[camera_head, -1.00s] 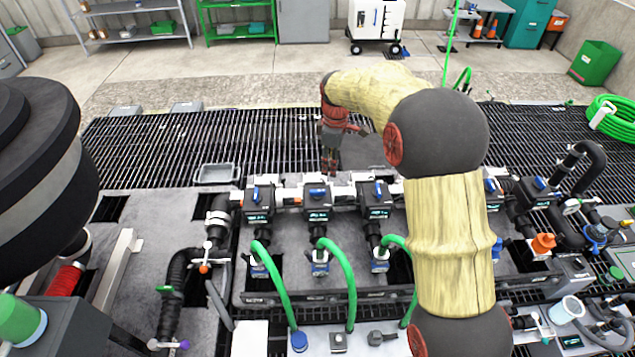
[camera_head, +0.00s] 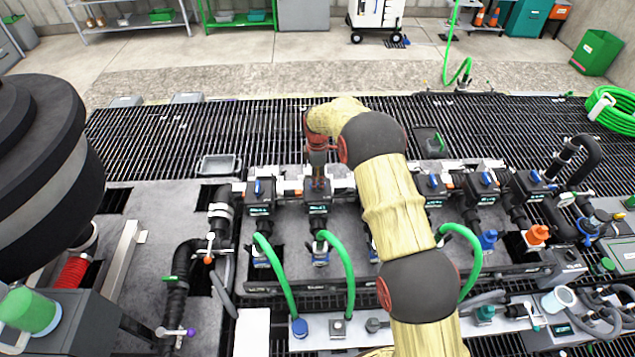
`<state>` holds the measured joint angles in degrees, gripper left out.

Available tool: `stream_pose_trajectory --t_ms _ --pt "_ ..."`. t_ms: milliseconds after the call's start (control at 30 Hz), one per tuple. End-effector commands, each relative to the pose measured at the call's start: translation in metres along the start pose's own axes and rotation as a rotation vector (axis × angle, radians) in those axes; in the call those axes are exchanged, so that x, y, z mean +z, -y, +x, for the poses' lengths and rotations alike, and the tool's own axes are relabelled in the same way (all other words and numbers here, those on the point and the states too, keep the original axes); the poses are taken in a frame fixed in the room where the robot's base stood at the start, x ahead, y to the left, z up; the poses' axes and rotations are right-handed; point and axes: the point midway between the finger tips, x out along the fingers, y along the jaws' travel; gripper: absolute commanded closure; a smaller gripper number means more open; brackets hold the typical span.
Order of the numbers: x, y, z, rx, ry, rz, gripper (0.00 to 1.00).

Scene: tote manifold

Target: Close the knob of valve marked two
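A row of dark valve boxes with small teal displays runs across the manifold. The leftmost valve box (camera_head: 259,199) has a blue knob (camera_head: 258,186) on top. The second valve box from the left (camera_head: 317,208) stands directly under my gripper (camera_head: 318,183). My gripper points down at its top, and its fingers hide that box's knob. I cannot tell whether the fingers touch the knob or are open or shut. The display marks are too small to read surely. My arm hides the box right of it; more boxes with blue knobs (camera_head: 434,181) stand farther right.
Green hoses (camera_head: 343,270) arch up in front of the valves. A grey tray (camera_head: 219,165) sits behind them at left, on the black grating (camera_head: 230,130). Orange and blue fittings (camera_head: 537,236) stand at right. The grating behind the row is mostly clear.

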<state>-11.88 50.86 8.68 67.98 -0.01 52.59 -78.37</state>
Motion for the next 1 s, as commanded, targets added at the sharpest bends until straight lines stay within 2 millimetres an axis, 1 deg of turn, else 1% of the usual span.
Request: stream_pose_trajectory --t_ms 100,200,467,1000 --pt "0.0 0.0 0.011 0.001 0.0 0.0 0.7" --pt "0.0 0.0 0.015 0.001 0.0 0.001 0.7" --pt "0.0 0.0 0.016 0.002 0.0 0.001 0.7" --pt "0.0 -0.001 0.015 0.002 0.0 0.001 1.0"
